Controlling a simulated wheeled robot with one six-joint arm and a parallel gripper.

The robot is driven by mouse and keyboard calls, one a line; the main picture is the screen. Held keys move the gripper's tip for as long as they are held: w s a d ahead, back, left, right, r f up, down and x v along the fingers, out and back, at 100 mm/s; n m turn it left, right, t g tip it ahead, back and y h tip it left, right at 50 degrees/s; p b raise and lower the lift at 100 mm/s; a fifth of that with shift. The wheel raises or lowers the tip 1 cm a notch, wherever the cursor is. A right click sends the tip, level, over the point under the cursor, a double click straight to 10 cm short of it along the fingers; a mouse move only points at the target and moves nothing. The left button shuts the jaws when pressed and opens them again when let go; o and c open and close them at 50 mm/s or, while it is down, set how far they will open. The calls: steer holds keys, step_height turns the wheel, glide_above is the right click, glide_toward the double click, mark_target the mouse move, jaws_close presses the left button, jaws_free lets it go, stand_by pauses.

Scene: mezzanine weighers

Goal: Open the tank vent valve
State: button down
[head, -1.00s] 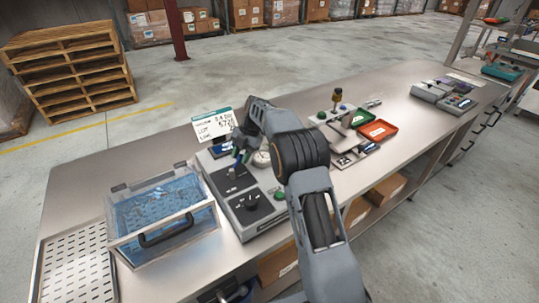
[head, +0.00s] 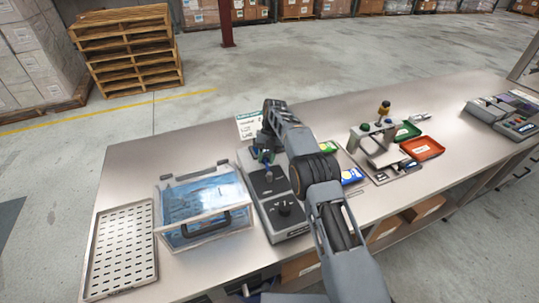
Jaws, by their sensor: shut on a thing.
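A clear tank (head: 205,222) of blue liquid stands on the left part of the bench, with a dark handle on its front. To its right is a grey control unit (head: 292,232) with a black knob (head: 284,208) on its near panel and a small upright toggle on the panel behind. My gripper (head: 265,158) points down at the back of this unit. It is shut on a small fitting there, seemingly the tank vent valve, with green and blue parts showing. My own arm and jaws hide most of it, so its setting cannot be told.
A perforated metal tray (head: 122,250) lies left of the tank. A label card (head: 249,126) stands behind the unit. Right of my arm are a press-like stand (head: 372,150), a green tray (head: 407,131), a red tray (head: 422,148) and another grey device (head: 505,118).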

steer(key=shift+a, duration=0.2)
stand_by(0.4)
steer(key=c, duration=0.8)
jaws_free()
steer(key=shift+r, duration=0.1)
steer(key=p+v, duration=0.5)
steer(key=shift+s+p, duration=0.1)
steer(key=shift+p, duration=0.2)
steer(key=shift+p+v, duration=1.05)
steer(key=shift+v, duration=0.15)
